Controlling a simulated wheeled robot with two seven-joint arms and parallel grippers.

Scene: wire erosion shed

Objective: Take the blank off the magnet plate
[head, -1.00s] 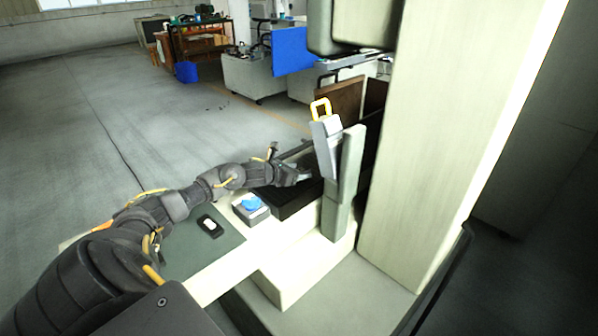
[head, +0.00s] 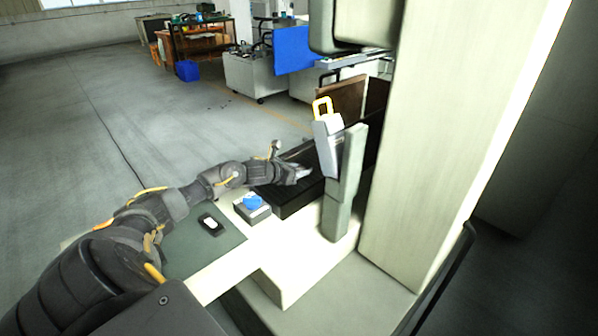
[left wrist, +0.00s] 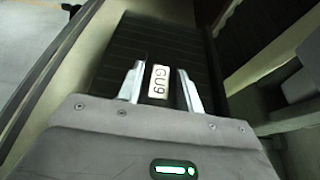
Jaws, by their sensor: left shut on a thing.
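The magnet plate is a black, finely lined slab (head: 290,205) on the pale machine bed. In the left wrist view its lined top (left wrist: 120,45) fills the area beyond my fingers. My left gripper (head: 303,173) is low over the plate. In the left wrist view its two pale fingers (left wrist: 160,70) are shut on the blank (left wrist: 158,98), a dark block with a light label reading "GU9" (left wrist: 159,80). I cannot tell whether the blank still touches the plate. In the head view my gripper hides most of the blank. My right gripper is not in view.
Right of the plate stand an upright grey-green post (head: 345,185) and a grey piece with a yellow loop (head: 327,150). A large pale column (head: 420,140) rises behind them. A small box with a blue top (head: 252,209) and a dark device (head: 211,224) lie in front.

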